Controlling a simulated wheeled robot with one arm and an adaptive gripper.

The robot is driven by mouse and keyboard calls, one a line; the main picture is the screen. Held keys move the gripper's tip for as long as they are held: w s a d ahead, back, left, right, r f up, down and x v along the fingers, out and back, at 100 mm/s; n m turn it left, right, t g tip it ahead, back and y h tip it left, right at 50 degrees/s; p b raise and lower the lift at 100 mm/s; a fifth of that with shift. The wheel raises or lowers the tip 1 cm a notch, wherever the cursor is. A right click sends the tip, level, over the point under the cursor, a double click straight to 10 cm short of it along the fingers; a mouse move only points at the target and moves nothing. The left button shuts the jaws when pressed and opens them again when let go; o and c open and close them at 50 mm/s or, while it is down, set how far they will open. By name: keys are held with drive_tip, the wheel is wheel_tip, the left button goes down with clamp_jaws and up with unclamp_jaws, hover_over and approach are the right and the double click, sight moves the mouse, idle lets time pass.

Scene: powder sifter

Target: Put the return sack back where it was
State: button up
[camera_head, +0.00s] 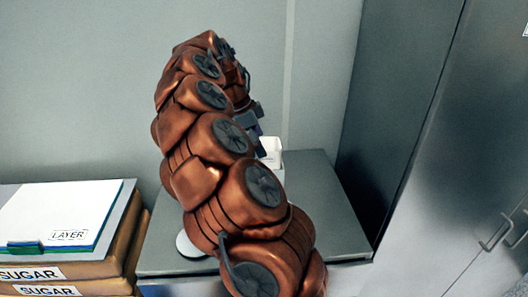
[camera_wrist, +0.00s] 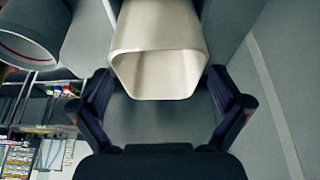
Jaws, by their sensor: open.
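My gripper (camera_wrist: 159,72) is open, one dark finger at each side of the wrist view. A pale, rounded-square container (camera_wrist: 157,72) with an open mouth lies between and beyond the fingertips. I cannot tell whether they touch it. In the head view a white container (camera_head: 270,147), likely the same one, shows partly behind my arm on a grey top. My gripper is mostly hidden there behind my copper-coloured arm. Sacks marked SUGAR (camera_head: 65,271) are stacked at the left. No label in view reads as the return sack, so I cannot tell which thing it is.
A white-and-blue board marked LAYER (camera_head: 60,215) lies on the sacks. The grey top (camera_head: 325,205) is bare to the right of my arm. A metal cabinet (camera_head: 455,165) stands at the right. The wrist view shows a red-rimmed cylinder (camera_wrist: 30,30) and a stocked rack (camera_wrist: 45,125) at the left.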

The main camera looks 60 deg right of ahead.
drive_tip(key=b+v, duration=0.1)
drive_tip(key=v, duration=0.7)
drive_tip(key=shift+r, duration=0.2)
drive_tip(key=shift+w, duration=0.1)
drive_tip(key=s+a+f+n+t+y, duration=0.1)
drive_tip(key=s+a+n, duration=0.1)
drive_tip(key=a+n, duration=0.65)
drive_tip(key=s+a+f+n+t, duration=0.15)
drive_tip(key=a+n, duration=0.25)
drive_tip(key=a, duration=0.9)
drive_tip(key=s+a+f+n+y, duration=0.1)
drive_tip(key=s+a+f+n, duration=1.2)
drive_tip(key=a+n, duration=0.3)
drive_tip(key=shift+s+a+g+y, duration=0.4)
drive_tip(key=shift+s+a+g, duration=0.05)
drive_tip(key=shift+s+a, duration=0.35)
